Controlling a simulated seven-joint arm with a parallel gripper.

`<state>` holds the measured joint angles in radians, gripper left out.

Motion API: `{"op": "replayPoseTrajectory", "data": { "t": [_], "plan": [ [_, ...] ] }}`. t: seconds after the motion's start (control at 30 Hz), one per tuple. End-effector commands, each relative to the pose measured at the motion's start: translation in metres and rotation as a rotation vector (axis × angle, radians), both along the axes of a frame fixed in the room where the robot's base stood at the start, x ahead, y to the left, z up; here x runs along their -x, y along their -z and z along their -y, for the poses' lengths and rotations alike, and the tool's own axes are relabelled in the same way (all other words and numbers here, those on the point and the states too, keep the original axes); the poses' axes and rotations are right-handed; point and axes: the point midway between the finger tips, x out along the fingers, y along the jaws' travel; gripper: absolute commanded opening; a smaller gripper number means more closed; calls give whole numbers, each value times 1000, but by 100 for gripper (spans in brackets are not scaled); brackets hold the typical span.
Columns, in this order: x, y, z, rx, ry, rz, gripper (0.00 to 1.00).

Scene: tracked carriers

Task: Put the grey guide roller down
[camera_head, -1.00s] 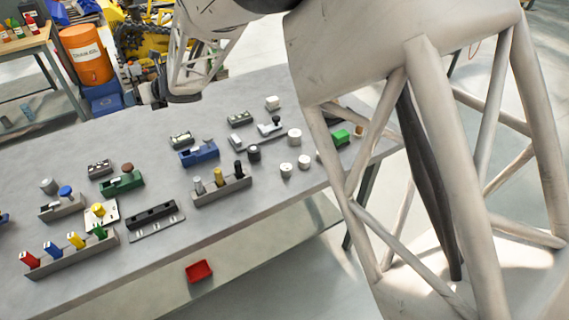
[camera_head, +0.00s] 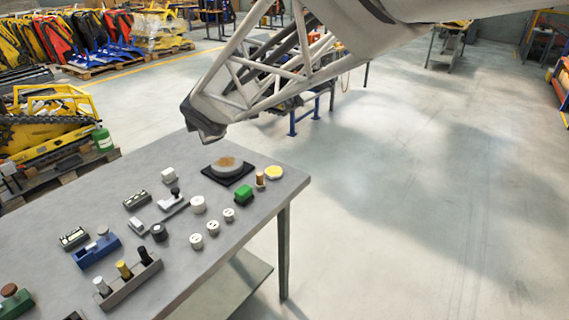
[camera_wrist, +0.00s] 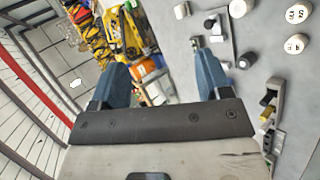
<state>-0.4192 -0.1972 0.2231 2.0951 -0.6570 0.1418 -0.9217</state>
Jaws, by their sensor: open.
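My gripper shows in the wrist view (camera_wrist: 161,82) with its two blue fingers wide apart and nothing held between them. In the head view the dark end of my arm hangs over the far edge of the grey table (camera_head: 135,175); its fingers cannot be made out there. I cannot tell for sure which piece is the grey guide roller. A dark grey cylinder (camera_head: 159,232) stands upright on the table, apart from my gripper; it also shows in the wrist view (camera_wrist: 246,61). Several pale cylinders stand near it, among them a taller one (camera_head: 198,204).
A dark square base with a round brown-topped disc (camera_head: 228,166) sits at the table's far right. A holder with upright pegs (camera_head: 130,285) and a blue block (camera_head: 97,250) stand nearer.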

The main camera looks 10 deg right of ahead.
Motion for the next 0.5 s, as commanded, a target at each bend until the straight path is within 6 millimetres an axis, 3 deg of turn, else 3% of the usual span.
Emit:
{"op": "replayPoseTrajectory", "data": {
  "t": [0.03,0.2,0.5],
  "plan": [
    [11,-2,26,-36,85,-33,71],
    [52,-1,99,-171,373,-155,71],
    [148,13,198,-425,877,-351,71]
  ]
}}
